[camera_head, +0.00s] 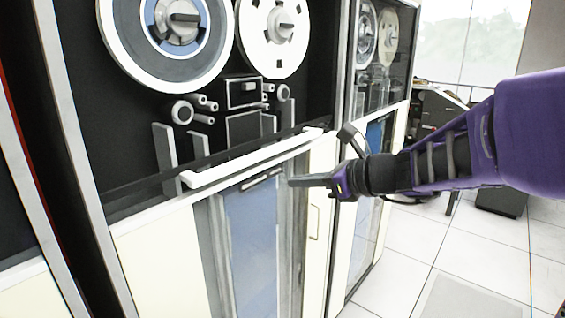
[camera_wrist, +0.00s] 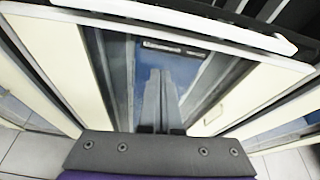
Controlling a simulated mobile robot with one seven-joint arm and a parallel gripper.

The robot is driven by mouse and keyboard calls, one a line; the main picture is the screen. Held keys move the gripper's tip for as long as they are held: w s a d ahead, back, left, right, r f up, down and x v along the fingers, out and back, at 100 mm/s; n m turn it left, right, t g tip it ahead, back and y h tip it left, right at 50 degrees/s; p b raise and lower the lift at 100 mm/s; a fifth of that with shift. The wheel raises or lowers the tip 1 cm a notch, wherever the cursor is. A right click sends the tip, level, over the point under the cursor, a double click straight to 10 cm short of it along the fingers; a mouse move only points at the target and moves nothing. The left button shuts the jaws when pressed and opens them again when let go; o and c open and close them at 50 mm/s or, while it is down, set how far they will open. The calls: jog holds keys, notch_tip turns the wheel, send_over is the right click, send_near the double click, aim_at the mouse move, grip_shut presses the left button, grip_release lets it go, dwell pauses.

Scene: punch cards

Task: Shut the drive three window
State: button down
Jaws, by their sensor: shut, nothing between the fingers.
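A tape drive cabinet fills the left and middle of the head view, with two reels behind its upper window (camera_head: 135,190). A white horizontal handle bar (camera_head: 250,160) runs along the window's lower part, and shows along the top of the wrist view (camera_wrist: 190,20). No drive number is legible, and I cannot tell how far the window stands open. My gripper (camera_head: 291,182) is shut and empty, just below the bar's right part in the head view, pointing left. In the wrist view its fingers (camera_wrist: 162,122) are together, before the lower blue panel; contact with the cabinet is unclear.
Below the window is a cream lower cabinet with a blue glass panel (camera_head: 252,240) and a thin door pull (camera_head: 314,222). A second tape drive (camera_head: 378,45) stands behind to the right. White tiled floor (camera_head: 400,265) lies open at the lower right.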

jog(key=shift+m, duration=0.6)
jog(key=b+x, duration=0.3)
jog(key=x, duration=0.6)
jog(key=shift+a, duration=0.2)
jog(key=r, duration=0.2)
jog(key=r+p, duration=0.1)
jog(key=shift+w+a+r, duration=0.25)
jog(key=shift+r, duration=0.3)
